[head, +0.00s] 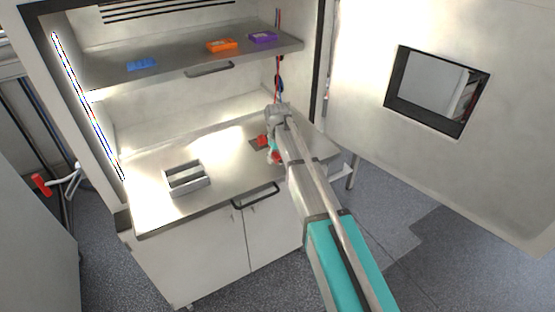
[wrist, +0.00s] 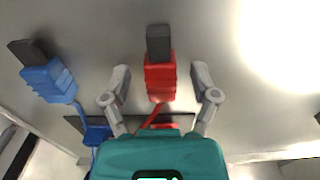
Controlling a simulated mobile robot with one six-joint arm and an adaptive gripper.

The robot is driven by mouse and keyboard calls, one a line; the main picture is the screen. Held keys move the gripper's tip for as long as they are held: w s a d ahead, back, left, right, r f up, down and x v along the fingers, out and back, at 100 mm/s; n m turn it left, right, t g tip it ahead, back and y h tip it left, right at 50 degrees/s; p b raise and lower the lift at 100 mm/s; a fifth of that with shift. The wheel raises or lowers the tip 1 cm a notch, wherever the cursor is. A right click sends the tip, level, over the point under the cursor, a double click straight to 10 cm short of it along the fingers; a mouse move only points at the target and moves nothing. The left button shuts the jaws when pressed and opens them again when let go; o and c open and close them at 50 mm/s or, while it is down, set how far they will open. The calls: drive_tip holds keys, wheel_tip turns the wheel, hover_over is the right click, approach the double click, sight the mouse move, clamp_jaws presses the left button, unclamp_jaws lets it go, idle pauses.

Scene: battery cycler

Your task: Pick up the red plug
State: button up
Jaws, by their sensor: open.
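The red plug (wrist: 160,80) has a ribbed red body, a black end pointing up in the wrist view and a red cable at its lower end. My gripper (wrist: 160,74) is open, with one finger on either side of the plug and a gap on both sides. I cannot tell whether the fingertips are down at the plug's height. In the head view a red piece (head: 262,141) shows on the worktop beside my gripper, which is partly hidden by my arm.
A blue plug (wrist: 48,78) with a black end lies left of the red one. A grey open-topped holder (head: 187,178) stands on the steel worktop (head: 150,212). Blue (head: 141,64), orange (head: 221,45) and purple (head: 262,37) items lie on the shelf above. The cabinet door (head: 430,150) stands open at right.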

drive_tip(key=shift+c, duration=0.3)
clamp_jaws()
drive_tip(key=shift+r, duration=0.15)
wheel_tip(320, 180, up, 3)
drive_tip(key=p, duration=0.3)
drive_tip(key=s+d+r+p, duration=0.4)
drive_tip(key=s+r+p, duration=0.5)
drive_tip(key=s, duration=0.4)
drive_tip(key=shift+s+d+r+p, duration=0.2)
drive_tip(key=shift+r+p, duration=0.15)
drive_tip(key=shift+p, duration=0.2)
drive_tip(key=shift+w, duration=0.1)
